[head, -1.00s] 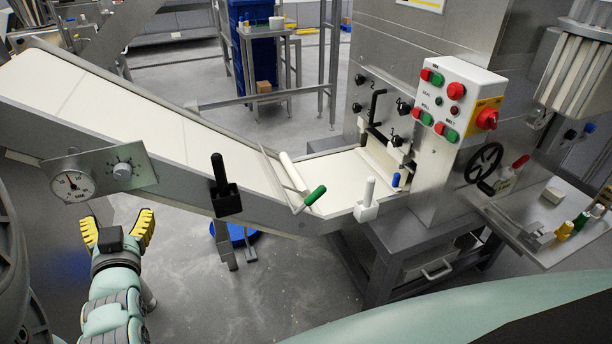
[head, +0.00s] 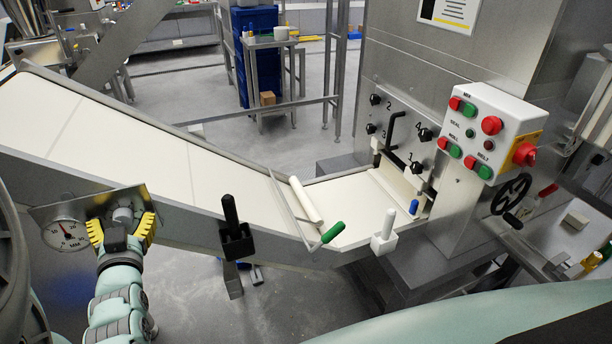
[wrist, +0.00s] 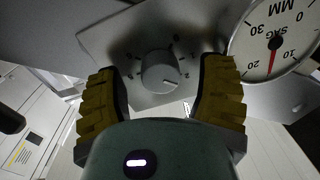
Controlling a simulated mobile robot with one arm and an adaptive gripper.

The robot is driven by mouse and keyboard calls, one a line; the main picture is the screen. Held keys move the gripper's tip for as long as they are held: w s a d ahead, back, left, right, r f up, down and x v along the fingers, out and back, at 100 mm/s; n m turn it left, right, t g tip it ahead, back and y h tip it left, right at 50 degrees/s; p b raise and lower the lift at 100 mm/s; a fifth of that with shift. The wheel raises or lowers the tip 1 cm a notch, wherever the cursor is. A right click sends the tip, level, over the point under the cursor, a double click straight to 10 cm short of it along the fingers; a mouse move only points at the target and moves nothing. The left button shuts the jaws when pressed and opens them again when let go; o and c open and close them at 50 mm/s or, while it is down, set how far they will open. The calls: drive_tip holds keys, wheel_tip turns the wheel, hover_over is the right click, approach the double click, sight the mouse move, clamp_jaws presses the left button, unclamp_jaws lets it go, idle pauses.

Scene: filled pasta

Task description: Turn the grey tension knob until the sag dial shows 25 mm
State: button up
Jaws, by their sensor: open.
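The grey tension knob (head: 122,213) sits on a small metal plate on the side of the conveyor at the left. In the wrist view the knob (wrist: 159,69) lies between my fingers, with visible gaps on both sides. My gripper (head: 121,229) is open around or just in front of the knob; its yellow ribbed fingers do not appear to press on it. The round white sag dial (head: 66,235) is left of the knob. In the wrist view the dial (wrist: 284,40) is partly cut off, and its red needle points between the 10 and 20 marks.
The white conveyor belt (head: 140,142) slopes down to the right above the plate. A black handle (head: 233,228) stands on the conveyor side, right of my gripper. The control box (head: 491,127) is far to the right.

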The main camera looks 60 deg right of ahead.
clamp_jaws()
idle(0.5)
drive_tip(key=shift+f+n+b, duration=0.1)
drive_tip(key=shift+n+b, duration=0.4)
drive_tip(key=shift+b, duration=0.2)
drive_tip(key=n+b, duration=0.7)
drive_tip(key=shift+n, duration=0.3)
unclamp_jaws()
